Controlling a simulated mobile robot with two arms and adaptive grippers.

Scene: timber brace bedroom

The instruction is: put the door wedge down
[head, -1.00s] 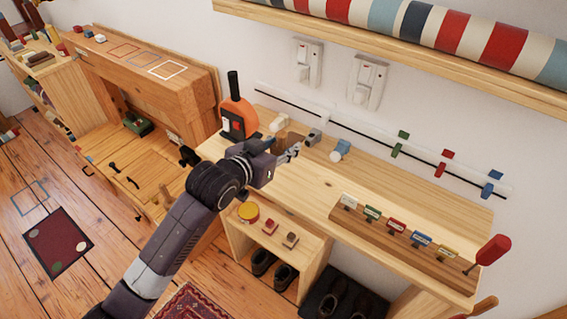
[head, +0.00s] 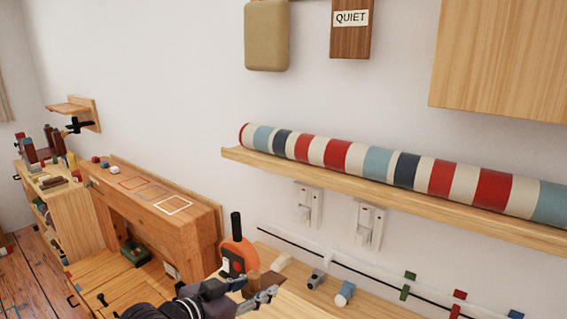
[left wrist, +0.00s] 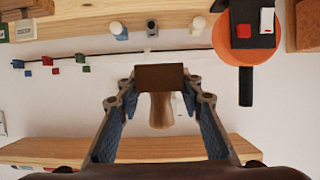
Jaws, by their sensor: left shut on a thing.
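My left gripper (head: 258,291) is at the bottom of the head view, above the wooden bench. It is shut on a small brown block, which I take to be the door wedge (left wrist: 160,77). In the left wrist view the dark brown face spans the gap between the fingertips (left wrist: 160,88), with a paler tan part (left wrist: 160,110) below it in the picture. In the head view the brown block (head: 271,280) shows only partly by the fingers. Whether it touches the bench I cannot tell. My right gripper is not in view.
An orange tool with a black handle (head: 237,250) stands close beside the gripper. White and grey pegs (head: 316,279) and a rail with coloured clips (head: 405,286) lie right of it. A shelf with a striped roll (head: 338,155) hangs above. A wooden cabinet top with outlined squares (head: 145,190) is at left.

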